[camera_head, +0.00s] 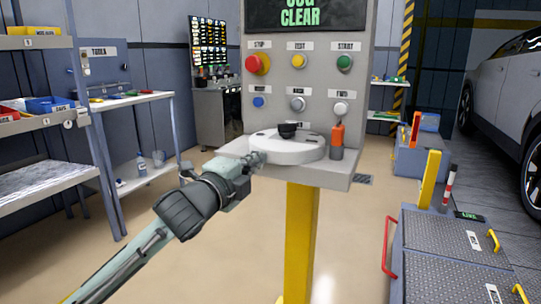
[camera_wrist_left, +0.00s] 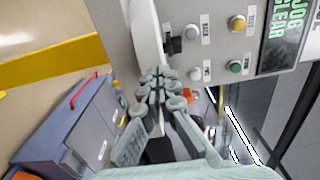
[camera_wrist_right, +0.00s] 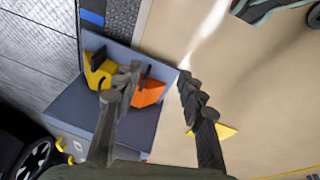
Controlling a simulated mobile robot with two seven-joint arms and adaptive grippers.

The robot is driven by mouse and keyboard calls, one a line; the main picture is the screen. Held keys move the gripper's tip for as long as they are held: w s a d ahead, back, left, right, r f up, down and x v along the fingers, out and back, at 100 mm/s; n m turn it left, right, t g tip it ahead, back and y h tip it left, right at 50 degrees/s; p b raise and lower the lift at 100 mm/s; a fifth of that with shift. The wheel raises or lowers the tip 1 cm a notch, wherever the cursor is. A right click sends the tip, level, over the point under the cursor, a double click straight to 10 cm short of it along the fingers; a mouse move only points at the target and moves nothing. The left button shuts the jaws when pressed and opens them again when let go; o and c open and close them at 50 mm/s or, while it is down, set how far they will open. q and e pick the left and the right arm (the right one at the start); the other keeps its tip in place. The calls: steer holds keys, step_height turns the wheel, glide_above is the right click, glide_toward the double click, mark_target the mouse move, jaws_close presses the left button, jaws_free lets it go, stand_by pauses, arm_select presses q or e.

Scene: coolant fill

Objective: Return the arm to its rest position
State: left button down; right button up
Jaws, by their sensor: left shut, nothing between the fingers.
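My left gripper (camera_head: 254,161) is shut and empty at the left edge of the white round disc (camera_head: 283,151) on the control panel's shelf. In the left wrist view its fingers (camera_wrist_left: 157,85) are together beside the panel; I cannot tell whether they touch the disc. A black knob (camera_head: 287,130) sits on top of the disc. My right gripper (camera_wrist_right: 160,85) shows only in the right wrist view. Its fingers are apart with nothing between them, above the floor and a blue-grey box holding a yellow and an orange thing.
The panel (camera_head: 303,80) has several coloured buttons and a yellow post (camera_head: 299,240). An orange bottle (camera_head: 337,141) stands on its shelf. Shelves (camera_head: 40,130) are at left; a grey-blue cart (camera_head: 455,255) and a car (camera_head: 508,95) are at right. Open floor lies between.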

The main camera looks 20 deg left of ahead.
arm_select(q)
steer(key=s, duration=0.1)
steer(key=s+a, duration=0.1)
steer(key=s, duration=0.2)
steer(key=shift+s+a+b, duration=0.3)
steer(key=shift+s+a, duration=0.05)
steer(key=shift+s, duration=0.05)
arm_select(e)
steer(key=shift+w+r, duration=0.15)
steer(key=shift+r, duration=0.75)
